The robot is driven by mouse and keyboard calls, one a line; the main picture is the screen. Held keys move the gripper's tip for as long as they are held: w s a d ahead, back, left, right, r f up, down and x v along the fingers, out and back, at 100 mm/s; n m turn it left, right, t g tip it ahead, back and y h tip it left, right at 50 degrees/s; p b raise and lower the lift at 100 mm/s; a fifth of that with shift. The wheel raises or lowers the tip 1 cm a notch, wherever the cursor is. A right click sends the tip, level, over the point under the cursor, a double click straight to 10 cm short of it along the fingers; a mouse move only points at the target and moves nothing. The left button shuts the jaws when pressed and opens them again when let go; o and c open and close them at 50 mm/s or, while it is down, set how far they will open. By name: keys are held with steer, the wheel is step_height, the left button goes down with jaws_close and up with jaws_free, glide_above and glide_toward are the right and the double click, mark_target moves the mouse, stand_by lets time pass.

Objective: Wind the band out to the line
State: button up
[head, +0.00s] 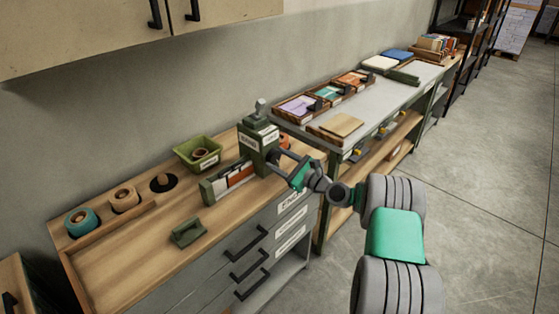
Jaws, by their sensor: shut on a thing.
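A green device (258,140) with a small lever on top stands at the right end of the wooden bench. A low green guide (212,190) runs left from it, holding a strip with orange, white and dark parts, which looks like the band (240,174). Any line on it is too small to make out. My gripper (297,174) is at the device's right side, shut on what looks like its dark crank handle (284,158). The jaws partly hide the grip.
Left on the wooden bench (125,265) are a teal roll (82,222), a tan roll (124,198) and a dark round holder (163,183). Trays (297,108) line the grey bench behind.

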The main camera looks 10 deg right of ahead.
steer(key=o, duration=1.4)
steer(key=shift+c, duration=0.2)
steer(key=shift+d, duration=0.1)
steer(key=b+v, duration=0.1)
steer(key=v, duration=0.6)
steer(key=shift+s+d, duration=0.2)
steer(key=shift+s, duration=0.1)
